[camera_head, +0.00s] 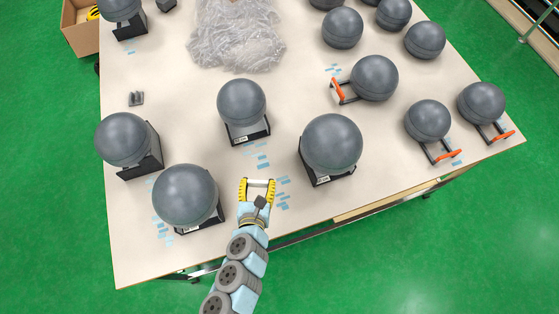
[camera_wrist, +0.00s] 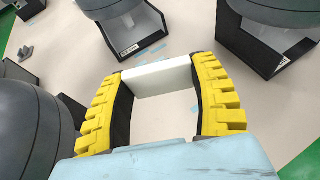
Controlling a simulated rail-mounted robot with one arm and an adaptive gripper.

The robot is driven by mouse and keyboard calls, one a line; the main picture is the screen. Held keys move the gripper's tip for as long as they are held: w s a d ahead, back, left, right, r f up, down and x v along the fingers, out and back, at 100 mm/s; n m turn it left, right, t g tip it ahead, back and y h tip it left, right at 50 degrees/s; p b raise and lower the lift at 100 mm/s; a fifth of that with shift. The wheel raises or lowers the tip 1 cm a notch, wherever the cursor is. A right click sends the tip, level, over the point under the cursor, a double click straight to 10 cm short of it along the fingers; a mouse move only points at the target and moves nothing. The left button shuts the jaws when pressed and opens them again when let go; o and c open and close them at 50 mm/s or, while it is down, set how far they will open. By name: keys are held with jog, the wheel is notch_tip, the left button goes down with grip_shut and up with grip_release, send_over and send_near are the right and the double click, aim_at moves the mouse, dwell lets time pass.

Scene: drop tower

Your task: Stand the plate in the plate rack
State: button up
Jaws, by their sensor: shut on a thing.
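My gripper (camera_head: 257,190) is over the near part of the table, its two yellow ribbed fingers spread. In the wrist view my gripper (camera_wrist: 160,90) is shut on a white, flat-sided piece, which I take to be the plate (camera_wrist: 159,77). It spans between the fingertips. In the head view the plate (camera_head: 260,182) shows as a thin pale bar. A small grey slotted piece, likely the plate rack (camera_head: 136,98), stands on the table to the upper left. It also shows in the wrist view (camera_wrist: 24,53), far left. I cannot tell whether the plate touches the table.
Large grey balls on black stands surround my gripper: one at left (camera_head: 185,194), one ahead (camera_head: 242,102), one at right (camera_head: 331,143). Another ball (camera_head: 123,139) stands near the rack. Clear plastic wrap (camera_head: 237,38) lies at the back. Bare tabletop lies around the rack.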

jog(key=d+f+b+x, duration=0.1)
jog(key=d+b+x, duration=0.1)
jog(key=b+x, duration=0.45)
jog(key=b, duration=0.2)
send_over(272, 167)
jog(key=f, duration=0.5)
jog(key=shift+s+a, duration=0.1)
jog(key=shift+s, duration=0.25)
jog(key=shift+w+f, duration=0.35)
jog(key=shift+f, duration=0.2)
jog(key=shift+f+b, duration=0.6)
jog(key=shift+f, duration=0.8)
jog(key=shift+f, duration=0.15)
jog(key=o, duration=0.8)
